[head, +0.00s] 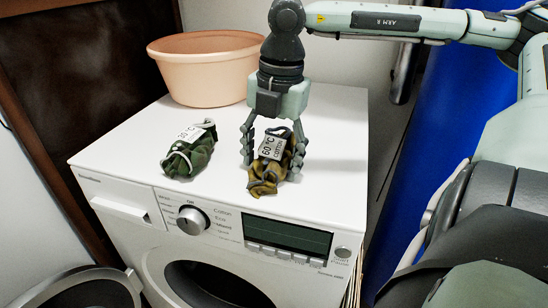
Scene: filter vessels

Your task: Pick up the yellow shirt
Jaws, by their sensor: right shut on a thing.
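The yellow shirt (265,182) is a crumpled, dark yellow-brown bundle on top of the washing machine, near its front edge. It carries a white label reading 60 °C cotton. My right gripper (273,158) points down over it, with its fingers on either side, shut on the shirt. The shirt appears to be at the machine's top surface; I cannot tell whether it is lifted. My left gripper is not in view.
A green bundled garment (190,152) with a white 30 °C label lies to the left on the white washing machine (125,150). A peach basin (205,70) stands at the back. The machine's round door (80,290) is open at lower left.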

